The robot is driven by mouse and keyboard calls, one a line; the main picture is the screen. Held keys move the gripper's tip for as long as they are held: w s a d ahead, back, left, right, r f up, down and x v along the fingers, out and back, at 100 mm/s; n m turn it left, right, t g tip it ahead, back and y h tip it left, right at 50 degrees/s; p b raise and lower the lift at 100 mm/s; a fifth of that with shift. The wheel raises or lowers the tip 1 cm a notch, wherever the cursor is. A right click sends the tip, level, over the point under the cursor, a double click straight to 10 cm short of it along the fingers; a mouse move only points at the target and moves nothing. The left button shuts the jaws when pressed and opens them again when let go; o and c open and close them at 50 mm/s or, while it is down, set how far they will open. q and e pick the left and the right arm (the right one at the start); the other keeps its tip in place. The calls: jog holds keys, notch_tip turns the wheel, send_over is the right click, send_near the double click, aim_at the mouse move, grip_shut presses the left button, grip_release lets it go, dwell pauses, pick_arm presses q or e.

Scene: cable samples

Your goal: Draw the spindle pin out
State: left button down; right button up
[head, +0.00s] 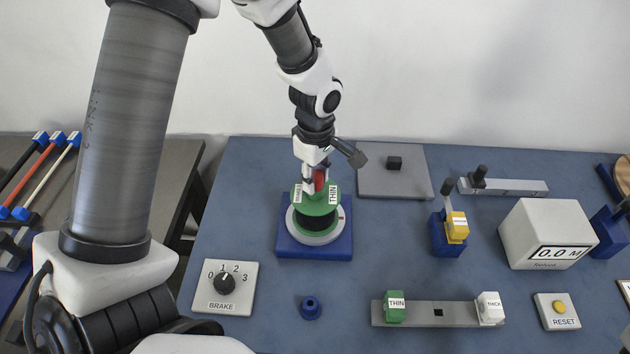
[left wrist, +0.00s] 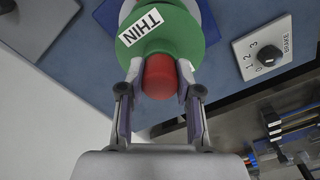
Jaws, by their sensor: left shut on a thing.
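The spindle pin shows as a red knob (head: 319,179) at the top of the green THIN spool (head: 318,207). The spool sits upright on a grey disc on a blue square base (head: 286,247). My left gripper (head: 315,180) comes down from above and is shut on the red knob. In the left wrist view the red knob (left wrist: 159,76) is between the two fingers, with the green flange (left wrist: 180,38) of the spool right behind it. The pin's shaft is hidden. My right gripper is not in view.
A BRAKE dial (head: 224,284) stands left of the base. A small blue round part (head: 310,308) lies in front of it. A grey rail (head: 437,313) with THIN and THICK blocks, a yellow-and-blue tool (head: 452,230) and a white meter box (head: 548,234) are to the right.

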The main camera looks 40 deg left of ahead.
pick_arm(q)
jog(key=shift+r, duration=0.35)
jog(key=shift+r+p, duration=0.3)
jog(key=shift+p, duration=0.2)
jog(key=shift+r+p, duration=3.6)
jog(key=shift+r, duration=0.8)
jog(key=shift+f, duration=0.1)
